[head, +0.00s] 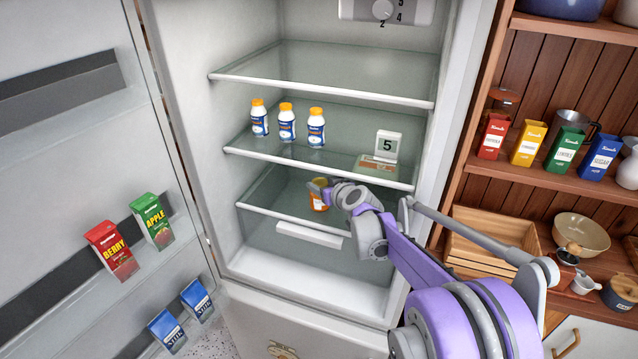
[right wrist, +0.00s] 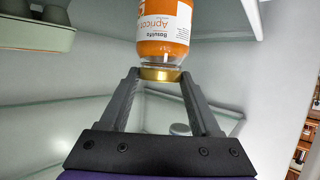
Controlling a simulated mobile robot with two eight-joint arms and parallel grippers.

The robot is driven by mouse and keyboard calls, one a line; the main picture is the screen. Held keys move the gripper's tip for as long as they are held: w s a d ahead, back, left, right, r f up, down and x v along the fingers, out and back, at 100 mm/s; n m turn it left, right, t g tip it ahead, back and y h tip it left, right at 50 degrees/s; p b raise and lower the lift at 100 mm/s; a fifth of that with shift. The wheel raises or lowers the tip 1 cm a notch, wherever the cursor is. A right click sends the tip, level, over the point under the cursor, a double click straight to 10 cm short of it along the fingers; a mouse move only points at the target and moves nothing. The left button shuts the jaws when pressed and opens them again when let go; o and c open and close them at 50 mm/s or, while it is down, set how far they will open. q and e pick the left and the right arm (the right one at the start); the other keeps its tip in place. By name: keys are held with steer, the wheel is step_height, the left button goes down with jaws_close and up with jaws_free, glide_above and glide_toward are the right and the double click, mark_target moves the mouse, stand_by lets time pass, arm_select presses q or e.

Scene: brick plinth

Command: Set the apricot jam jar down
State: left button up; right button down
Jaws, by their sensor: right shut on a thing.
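The apricot jam jar (head: 319,201) is orange with a gold lid and is inside the open fridge, at the lower glass shelf (head: 285,212). My right gripper (head: 322,184) reaches in from the right and is shut on the jar's lid. In the right wrist view the jar (right wrist: 163,32) shows its orange label reading "Apricot", and the fingers (right wrist: 161,76) close on the gold lid from both sides. I cannot tell whether the jar's base touches the shelf. My left gripper is not in view.
On the shelf above stand several white bottles (head: 287,127) with orange caps, and a card marked 5 (head: 387,146). Cartons (head: 112,250) sit in the fridge door at left. Right of the fridge are wooden shelves with tins (head: 529,143) and a crate (head: 490,240).

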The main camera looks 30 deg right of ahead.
steer(key=shift+s+d, duration=0.15)
steer(key=shift+d+f, duration=0.1)
steer(key=shift+f, duration=0.15)
steer(key=shift+c, duration=1.8)
jaws_free()
steer(key=shift+w+f, duration=0.1)
steer(key=shift+w, duration=0.25)
steer(key=shift+o, duration=1.3)
steer(key=shift+s, duration=0.1)
